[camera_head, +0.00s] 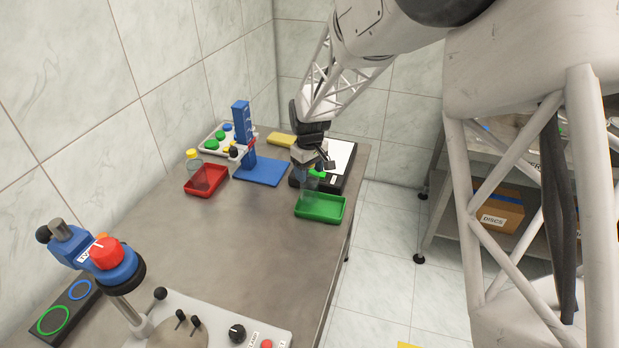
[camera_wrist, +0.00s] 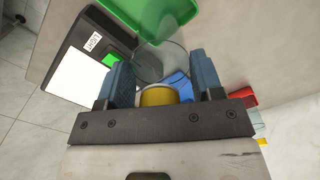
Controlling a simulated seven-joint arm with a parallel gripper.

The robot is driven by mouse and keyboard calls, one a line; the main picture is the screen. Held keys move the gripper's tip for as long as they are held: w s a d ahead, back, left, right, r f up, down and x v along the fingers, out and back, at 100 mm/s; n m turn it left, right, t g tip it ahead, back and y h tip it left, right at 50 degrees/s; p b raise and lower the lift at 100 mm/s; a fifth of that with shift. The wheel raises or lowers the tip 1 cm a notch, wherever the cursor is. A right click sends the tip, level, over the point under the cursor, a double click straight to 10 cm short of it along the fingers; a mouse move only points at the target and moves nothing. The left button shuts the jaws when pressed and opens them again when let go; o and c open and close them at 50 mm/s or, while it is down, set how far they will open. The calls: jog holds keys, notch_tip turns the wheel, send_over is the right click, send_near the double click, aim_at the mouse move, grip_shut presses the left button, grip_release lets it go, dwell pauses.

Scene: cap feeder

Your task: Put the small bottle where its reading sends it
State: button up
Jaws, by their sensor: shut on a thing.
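My gripper (camera_wrist: 163,80) is shut on the small bottle (camera_wrist: 160,58). Between the fingers there is a yellow, cap-like part, with a clear round body beyond it. Whether the bottle touches the unit, I cannot tell. The unit has a white panel (camera_wrist: 78,84), a lit green square (camera_wrist: 110,60) and a label that appears to read LIGHT (camera_wrist: 94,42). The green tray (camera_head: 325,215) is just in front of the unit. The red tray (camera_head: 205,191) is to the left.
A yellow-capped clear bottle (camera_head: 192,156) stands by the red tray. A blue stand (camera_head: 242,122) with a blue base (camera_head: 265,172) and a rack of coloured caps (camera_head: 212,145) are behind. A lever device (camera_head: 107,253) is at the front left. The table's middle is clear.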

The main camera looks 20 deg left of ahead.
jog(key=shift+f, duration=1.6)
jog(key=o, duration=1.5)
notch_tip(320, 180, up, 12)
jog(key=shift+r, duration=0.1)
jog(key=shift+r, duration=0.1)
